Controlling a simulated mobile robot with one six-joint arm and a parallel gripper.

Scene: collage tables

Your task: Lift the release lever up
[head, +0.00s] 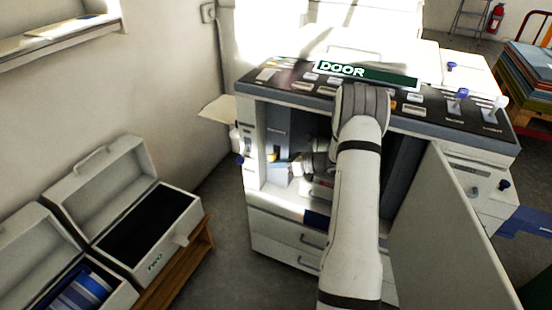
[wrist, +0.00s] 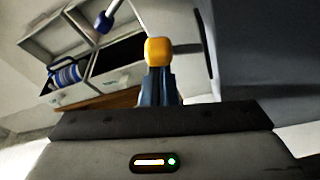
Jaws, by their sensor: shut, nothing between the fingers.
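A lever with a yellow knob (head: 271,157), probably the release lever, is inside the open front of the grey machine (head: 310,235), near its left wall. In the wrist view its yellow knob (wrist: 157,50) sits on a thin rod running up and left. My gripper (head: 297,166) reaches into the opening from the right, its fingers pointing left towards the knob. In the wrist view my gripper's blue-grey fingers (wrist: 158,80) are shut and empty, just below the knob and overlapping its lower edge. I cannot tell whether they touch it. My arm hides part of the opening.
An open door panel (head: 445,235) stands right of my arm. A blue-knobbed lever (wrist: 104,22) is left of the yellow knob in the wrist view. Open white boxes (head: 150,225) are on a wooden stand at left. A green DOOR sign (head: 367,74) is above the opening.

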